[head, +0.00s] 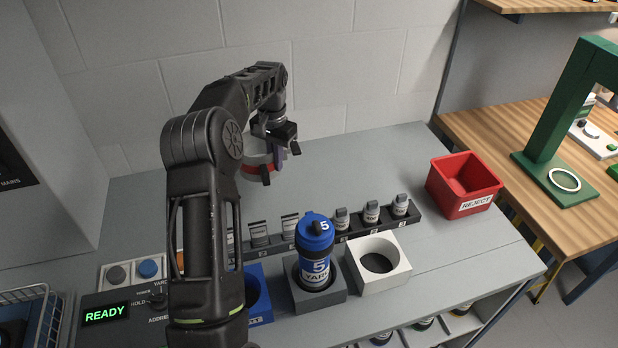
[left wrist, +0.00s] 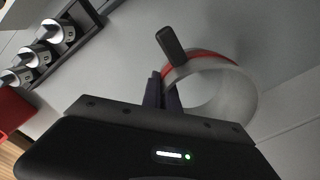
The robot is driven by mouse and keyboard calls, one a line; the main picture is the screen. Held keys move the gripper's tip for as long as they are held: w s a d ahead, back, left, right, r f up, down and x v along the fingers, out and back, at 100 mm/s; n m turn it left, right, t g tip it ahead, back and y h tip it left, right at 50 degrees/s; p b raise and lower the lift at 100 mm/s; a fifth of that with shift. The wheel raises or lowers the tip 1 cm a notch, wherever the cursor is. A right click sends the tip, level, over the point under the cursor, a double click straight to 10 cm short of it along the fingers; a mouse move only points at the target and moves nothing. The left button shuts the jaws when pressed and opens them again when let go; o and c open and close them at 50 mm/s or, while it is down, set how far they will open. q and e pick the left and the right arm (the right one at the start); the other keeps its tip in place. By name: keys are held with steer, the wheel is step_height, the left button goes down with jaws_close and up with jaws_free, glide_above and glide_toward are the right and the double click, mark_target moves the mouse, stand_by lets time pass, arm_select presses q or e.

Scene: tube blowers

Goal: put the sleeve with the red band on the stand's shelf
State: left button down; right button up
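The sleeve with the red band (head: 255,164) is a short, wide pale ring near the back wall, partly hidden by my left arm. It also shows in the left wrist view (left wrist: 232,88), with a black tab (left wrist: 171,44) beside its rim. My left gripper (head: 284,152) is at the sleeve's near edge. Its two dark fingers (left wrist: 164,92) are close together at the ring's wall and look shut on it. I cannot tell whether the sleeve touches the bench. A green stand (head: 560,120) is on the wooden table at right; which part is its shelf is unclear. My right gripper is out of view.
A red REJECT bin (head: 464,184) sits at the grey bench's right. A dark rack (head: 345,225) with several labelled grey pieces crosses the bench. In front are a blue canister (head: 315,235), a white holder (head: 392,266) and a READY panel (head: 105,314). The back of the bench is clear.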

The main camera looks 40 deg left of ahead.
mark_target(277, 175)
arm_select(q)
steer(key=shift+s+r, duration=0.1)
steer(key=shift+s, duration=0.1)
step_height(277, 175, down, 5)
steer(key=shift+w+f, duration=0.1)
stand_by(0.4)
steer(key=shift+f+b, duration=1.55)
steer(key=shift+f, duration=0.9)
steer(key=shift+f, duration=0.15)
steer(key=c, duration=1.6)
jaws_free()
steer(key=shift+c, duration=0.2)
